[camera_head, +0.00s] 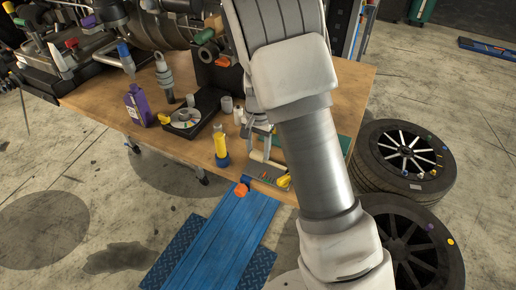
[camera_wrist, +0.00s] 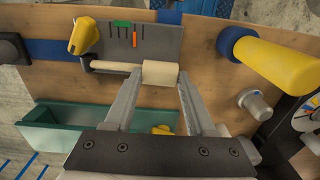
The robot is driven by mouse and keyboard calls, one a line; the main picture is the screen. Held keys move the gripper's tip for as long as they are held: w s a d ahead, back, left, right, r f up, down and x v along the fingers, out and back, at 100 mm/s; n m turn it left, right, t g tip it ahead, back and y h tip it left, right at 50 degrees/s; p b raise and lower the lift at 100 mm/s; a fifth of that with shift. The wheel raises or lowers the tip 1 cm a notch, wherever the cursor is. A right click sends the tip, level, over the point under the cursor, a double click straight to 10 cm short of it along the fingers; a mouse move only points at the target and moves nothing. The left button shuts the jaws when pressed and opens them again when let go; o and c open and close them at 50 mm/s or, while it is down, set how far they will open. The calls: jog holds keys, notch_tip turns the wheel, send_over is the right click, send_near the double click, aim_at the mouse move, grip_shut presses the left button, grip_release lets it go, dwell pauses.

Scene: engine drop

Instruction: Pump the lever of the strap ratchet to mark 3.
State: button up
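The strap ratchet shows in the wrist view as a grey plate (camera_wrist: 165,42) with a yellow part (camera_wrist: 83,36) at its left end. A lever with a thin shaft (camera_wrist: 115,66) and a thick cream grip (camera_wrist: 160,74) runs along the plate's lower edge. Green, orange and dark marks stand on the plate; no numbers are readable. A blue strap (camera_wrist: 52,49) runs beside the ratchet. My gripper (camera_wrist: 161,75) is open, its fingertips on either side of the cream grip; I cannot tell whether they touch it. In the head view my arm partly hides the ratchet (camera_head: 270,175).
A yellow-and-blue tool (camera_head: 221,146) stands on the wooden table (camera_head: 110,105), close beside the ratchet. A green tray (camera_wrist: 60,140) lies on the other side. A black disc case (camera_head: 190,120) and purple bottle (camera_head: 138,105) are farther left. Tires (camera_head: 375,165) lie at the right.

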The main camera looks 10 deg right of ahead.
aim_at(261, 153)
grip_shut()
jog(key=shift+d+r+b, duration=0.1)
jog(key=shift+b, duration=0.4)
jog(key=r+t+y+b, duration=0.1)
jog(key=b, duration=0.2)
jog(key=s+d+t+y+b, duration=0.1)
jog(key=b, duration=0.2)
jog(key=d+r+y+b, duration=0.1)
jog(key=b, duration=0.2)
jog(key=shift+s+r+t+y, duration=0.2)
jog(key=shift+r+t+y, duration=0.1)
jog(key=shift+t, duration=0.1)
jog(key=s+d+r+t+y+b, duration=0.1)
jog(key=b, duration=0.3)
jog(key=d+r+t+y+b, duration=0.1)
jog(key=y+b, duration=0.1)
jog(key=b, duration=0.2)
jog(key=shift+s+d+r, duration=0.15)
jog(key=shift+s, duration=0.2)
jog(key=shift+s+d+r+t+y+b, duration=0.45)
jog(key=shift+r+y+b, duration=0.15)
jog(key=shift+b, duration=0.95)
jog(key=o, duration=0.9)
grip_release()
jog(key=shift+c, duration=0.2)
